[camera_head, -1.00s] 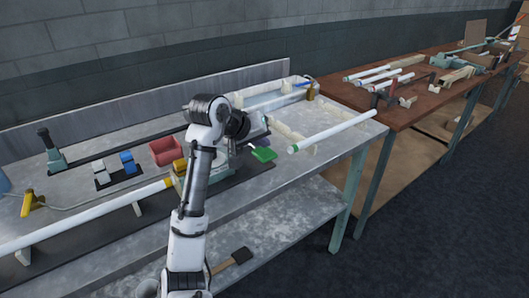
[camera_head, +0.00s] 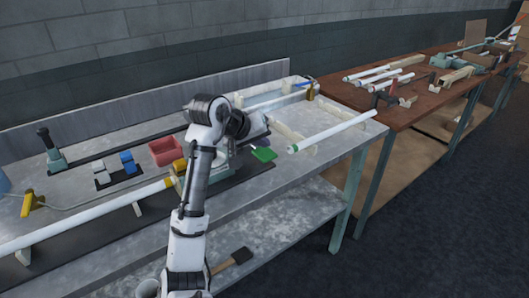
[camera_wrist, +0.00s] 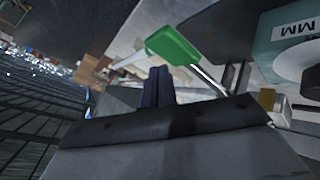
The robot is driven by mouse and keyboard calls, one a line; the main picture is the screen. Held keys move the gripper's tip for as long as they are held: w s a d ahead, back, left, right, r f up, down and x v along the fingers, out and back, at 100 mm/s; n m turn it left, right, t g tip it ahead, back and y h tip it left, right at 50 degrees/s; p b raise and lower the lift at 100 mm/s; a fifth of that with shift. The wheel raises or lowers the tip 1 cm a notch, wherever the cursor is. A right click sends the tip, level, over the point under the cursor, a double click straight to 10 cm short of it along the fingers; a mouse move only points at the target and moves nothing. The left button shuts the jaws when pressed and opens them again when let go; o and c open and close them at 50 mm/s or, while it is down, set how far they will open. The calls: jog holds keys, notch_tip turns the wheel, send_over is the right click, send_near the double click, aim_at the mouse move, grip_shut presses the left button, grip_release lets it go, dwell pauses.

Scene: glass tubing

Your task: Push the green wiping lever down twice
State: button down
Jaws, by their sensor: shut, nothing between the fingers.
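The green wiping lever (camera_head: 263,154) sticks out to the right of the pale green machine on the near bench. In the wrist view the lever's green paddle (camera_wrist: 172,45) is at the top centre, with a thin metal rod running from it down to the right. My gripper (camera_wrist: 160,72) is shut and empty, its dark fingertips just below the paddle in that picture. I cannot tell whether they touch it. In the head view my arm hides the fingers. The machine's housing (camera_wrist: 290,45) fills the upper right of the wrist view.
A long white tube (camera_head: 90,215) lies on supports at the left, and another tube (camera_head: 335,132) lies right of the lever. A red bin (camera_head: 165,151) and blue blocks (camera_head: 127,158) stand behind.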

aim_at(259, 156)
jog(key=shift+f, duration=0.1)
jog(key=shift+f, duration=0.35)
jog(key=shift+f+b, duration=0.85)
jog(key=shift+f, duration=1.45)
dwell(1.8)
jog(key=shift+r, duration=0.15)
dwell(0.5)
jog(key=shift+r+p, duration=2.6)
notch_tip(259, 156, up, 5)
jog(key=p, duration=0.4)
jog(key=shift+p, duration=0.4)
